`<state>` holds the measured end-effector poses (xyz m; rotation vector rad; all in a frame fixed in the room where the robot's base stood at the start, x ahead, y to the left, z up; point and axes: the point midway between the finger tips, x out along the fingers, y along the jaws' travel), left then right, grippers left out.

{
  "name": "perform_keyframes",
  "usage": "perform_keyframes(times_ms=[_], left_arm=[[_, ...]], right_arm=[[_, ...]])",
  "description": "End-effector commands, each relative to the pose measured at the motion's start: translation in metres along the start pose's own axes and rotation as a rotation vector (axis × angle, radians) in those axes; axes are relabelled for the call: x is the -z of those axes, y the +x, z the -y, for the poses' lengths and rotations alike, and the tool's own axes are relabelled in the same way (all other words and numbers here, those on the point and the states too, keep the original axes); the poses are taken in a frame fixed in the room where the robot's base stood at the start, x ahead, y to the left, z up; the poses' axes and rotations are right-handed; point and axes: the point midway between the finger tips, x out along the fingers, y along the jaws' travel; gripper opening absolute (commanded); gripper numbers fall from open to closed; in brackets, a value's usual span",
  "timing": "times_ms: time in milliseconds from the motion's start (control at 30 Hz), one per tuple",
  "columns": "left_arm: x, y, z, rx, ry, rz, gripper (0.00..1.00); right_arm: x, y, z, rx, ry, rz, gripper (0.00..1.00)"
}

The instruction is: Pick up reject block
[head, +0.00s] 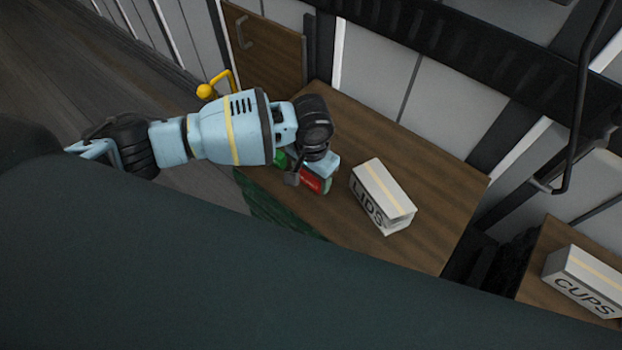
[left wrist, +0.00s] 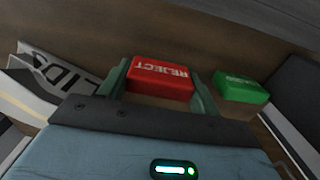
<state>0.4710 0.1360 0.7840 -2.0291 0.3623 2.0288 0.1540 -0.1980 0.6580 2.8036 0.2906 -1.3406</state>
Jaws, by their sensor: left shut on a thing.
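The red reject block (left wrist: 160,76) sits between the two green fingers of my left gripper (left wrist: 158,88) in the left wrist view, with its word facing the camera. The gripper is shut on it. In the head view my left gripper (head: 309,178) is over the wooden table, and the red block (head: 311,183) shows partly below it. I cannot tell whether the block touches the table. My right gripper is in neither view.
A green block (left wrist: 240,87) lies close beside the gripper. A white LIDS box (head: 383,194) stands right of it on the wooden table (head: 440,190). A CUPS box (head: 582,280) is on another surface at far right. A yellow handle (head: 206,91) is behind my arm.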

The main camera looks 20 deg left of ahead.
Motion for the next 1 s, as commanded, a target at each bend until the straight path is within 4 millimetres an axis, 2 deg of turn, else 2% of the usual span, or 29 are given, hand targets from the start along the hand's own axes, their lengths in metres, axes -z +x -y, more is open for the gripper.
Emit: perform_keyframes(times_ms=[33, 67, 400, 600, 800, 1000], left_arm=[[0.001, -0.011, 0.000, 0.000, 0.001, -0.004, 0.41], [-0.003, -0.012, -0.002, -0.001, 0.002, -0.002, 0.41], [-0.077, -0.019, -0.045, -0.002, 0.004, -0.002, 0.41], [-0.113, -0.022, -0.066, -0.001, 0.002, -0.001, 0.41], [-0.133, -0.023, -0.078, 0.000, 0.001, 0.000, 0.41], [-0.138, -0.023, -0.081, 0.001, -0.001, -0.001, 0.41]], right_arm=[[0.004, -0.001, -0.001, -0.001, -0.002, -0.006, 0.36], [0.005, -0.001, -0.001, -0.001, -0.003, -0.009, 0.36], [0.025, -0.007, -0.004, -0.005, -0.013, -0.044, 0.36], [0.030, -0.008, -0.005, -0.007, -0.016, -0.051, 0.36], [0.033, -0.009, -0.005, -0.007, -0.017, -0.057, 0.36], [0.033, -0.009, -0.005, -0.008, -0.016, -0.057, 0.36]])
